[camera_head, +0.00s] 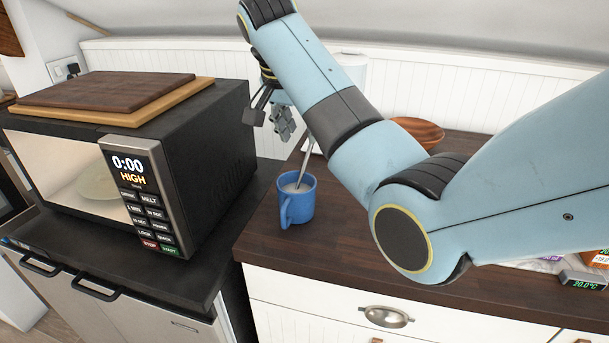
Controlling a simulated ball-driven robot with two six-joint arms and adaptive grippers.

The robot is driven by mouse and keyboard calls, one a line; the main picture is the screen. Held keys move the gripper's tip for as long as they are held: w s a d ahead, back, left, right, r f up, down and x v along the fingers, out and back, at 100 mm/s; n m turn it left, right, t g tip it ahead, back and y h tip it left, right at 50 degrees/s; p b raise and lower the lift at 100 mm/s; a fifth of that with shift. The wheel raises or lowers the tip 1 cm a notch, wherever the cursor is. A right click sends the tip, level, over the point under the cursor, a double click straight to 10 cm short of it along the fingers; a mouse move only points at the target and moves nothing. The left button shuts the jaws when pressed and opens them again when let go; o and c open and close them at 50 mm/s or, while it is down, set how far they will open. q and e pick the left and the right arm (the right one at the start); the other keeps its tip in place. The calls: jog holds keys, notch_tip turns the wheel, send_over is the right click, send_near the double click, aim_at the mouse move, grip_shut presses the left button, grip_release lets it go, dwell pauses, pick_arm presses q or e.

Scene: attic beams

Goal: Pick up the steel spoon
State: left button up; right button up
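The steel spoon (304,169) stands tilted in a blue mug (297,203) on the dark wooden counter. Its handle leans up to the right, and its top end is hidden behind my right arm. The mug holds a whitish content, and the spoon's lower end is hidden in it. My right gripper (269,117) is up and to the left of the spoon, above and behind the mug, apart from both. Its fingers are spread with nothing seen between them. My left gripper is not in view.
A microwave (199,155) with its front open stands left, with cutting boards (110,90) on top and a plate (98,184) inside. A brown bowl (419,131) is behind my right arm. A small display (583,281) lies at the right. Counter is clear in front of the mug.

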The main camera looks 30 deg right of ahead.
aim_at(306, 157)
jog(key=x, duration=0.4)
jog(key=shift+w+a+f, duration=0.15)
jog(key=shift+w, duration=0.1)
jog(key=shift+d+f+p, duration=0.25)
jog(key=shift+f+p, duration=0.1)
jog(key=shift+f, duration=0.15)
jog(key=x, duration=0.4)
jog(key=shift+w+d+f+p, duration=0.1)
jog(key=shift+d+f+p, duration=0.1)
jog(key=shift+p, duration=0.2)
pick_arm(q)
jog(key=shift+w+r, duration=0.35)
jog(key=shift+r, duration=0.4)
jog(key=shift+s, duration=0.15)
pick_arm(e)
jog(key=shift+c, duration=0.5)
grip_shut()
